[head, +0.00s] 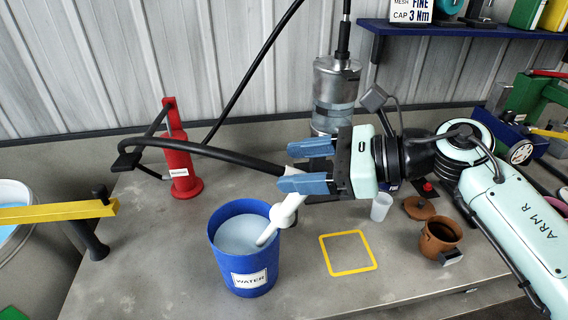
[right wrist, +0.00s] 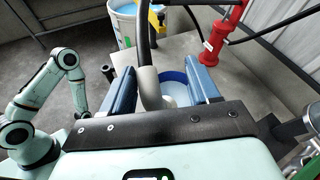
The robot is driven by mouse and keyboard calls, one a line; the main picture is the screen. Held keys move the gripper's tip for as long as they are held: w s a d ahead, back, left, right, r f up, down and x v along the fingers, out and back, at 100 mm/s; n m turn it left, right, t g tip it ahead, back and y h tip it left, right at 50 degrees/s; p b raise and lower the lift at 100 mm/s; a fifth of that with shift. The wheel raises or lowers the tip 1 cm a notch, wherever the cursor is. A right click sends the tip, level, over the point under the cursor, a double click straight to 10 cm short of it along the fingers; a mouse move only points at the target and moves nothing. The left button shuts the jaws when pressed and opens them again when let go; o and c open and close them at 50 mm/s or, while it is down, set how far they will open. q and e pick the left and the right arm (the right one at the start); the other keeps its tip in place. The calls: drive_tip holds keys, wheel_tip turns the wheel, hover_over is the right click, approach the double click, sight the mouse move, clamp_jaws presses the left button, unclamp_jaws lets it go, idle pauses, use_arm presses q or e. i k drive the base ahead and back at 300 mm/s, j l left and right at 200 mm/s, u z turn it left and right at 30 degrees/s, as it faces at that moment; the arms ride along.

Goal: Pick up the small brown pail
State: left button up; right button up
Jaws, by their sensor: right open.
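The small brown pail (head: 440,235) stands on the grey bench at the right in the head view, beneath my right forearm's side. It looks open at the top, with a grey block on its front. My right gripper (head: 288,167) is open, well to the left of the pail, above the blue water bucket. In the right wrist view, the open fingers (right wrist: 160,72) have a black hose and a pale nozzle (right wrist: 150,88) showing between them; I cannot tell whether they touch. The pail is not visible there. My left arm shows at the left there, its gripper not made out.
The blue WATER bucket (head: 245,262) holds pale liquid, with the white nozzle dipping in. A yellow square outline (head: 347,271) marks bare bench. A brown lid (head: 419,209) and a clear cup (head: 380,207) are near the pail. A red cylinder (head: 181,165) stands at the back left.

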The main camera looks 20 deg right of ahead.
sight(441, 242)
drive_tip(key=k+l, duration=1.1)
drive_tip(key=k, duration=0.2)
